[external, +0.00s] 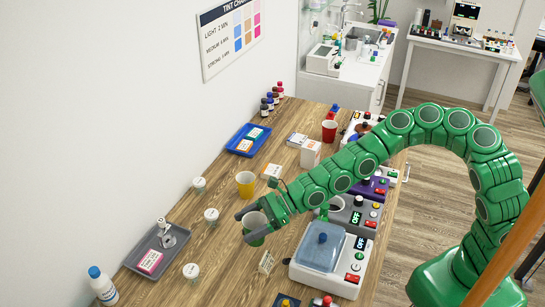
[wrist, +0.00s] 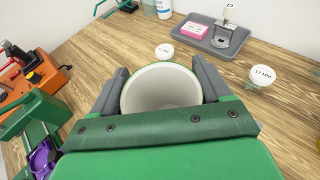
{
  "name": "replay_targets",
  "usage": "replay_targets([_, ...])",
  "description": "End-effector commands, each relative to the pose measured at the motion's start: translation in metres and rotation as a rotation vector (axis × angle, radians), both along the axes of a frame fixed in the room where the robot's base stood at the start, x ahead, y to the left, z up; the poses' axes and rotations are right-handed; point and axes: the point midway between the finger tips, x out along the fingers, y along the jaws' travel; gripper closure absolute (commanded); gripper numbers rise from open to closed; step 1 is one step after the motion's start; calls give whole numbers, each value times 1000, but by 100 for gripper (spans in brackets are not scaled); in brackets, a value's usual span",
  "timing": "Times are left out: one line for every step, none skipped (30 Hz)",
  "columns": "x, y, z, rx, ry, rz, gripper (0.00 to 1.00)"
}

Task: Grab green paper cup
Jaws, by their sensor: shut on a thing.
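The green paper cup (external: 256,229) is upright between the grey fingers of my gripper (external: 252,215) in the external view, at the middle of the wooden table. In the wrist view the cup (wrist: 160,88) shows its white inside and rim, and it looks empty. The fingers of my gripper (wrist: 160,77) are shut on it, one on each side. The green gripper body hides the near part of the cup. I cannot tell whether its base touches the table.
A yellow cup (external: 245,185) and a red cup (external: 329,130) stand farther back. White-lidded jars (external: 211,217) are left of the gripper. A grey tray (external: 173,255) lies front left. A device with a blue-grey lid (external: 320,247) is close on the right.

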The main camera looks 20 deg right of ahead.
Motion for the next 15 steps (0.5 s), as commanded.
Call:
replay_targets([-1,-2,1,-1,1,-1,51])
replay_targets([-1,-3,1,-1,2,-2,51])
replay_targets([-2,-5,1,-2,2,-2,51])
replay_targets([-3,-6,1,-2,1,-1,51])
replay_targets([-3,-7,2,-3,2,-3,51])
replay_targets([-4,-9,3,-3,0,-2,51])
replay_targets([-5,-10,4,-3,-1,-1,51])
replay_targets([-7,-12,5,-4,-2,1,51])
replay_targets([-7,-14,7,-3,-2,0,51])
replay_targets([-8,-16,8,-3,-3,-1,51])
replay_targets([-9,-17,9,-3,-4,-1,51])
replay_targets([-9,-20,10,-3,-5,-1,51])
replay_targets([-10,-21,11,-2,-3,-3,51])
replay_targets([-11,-23,11,-2,-3,-2,51])
replay_targets([-13,-26,12,-3,-3,-2,51])
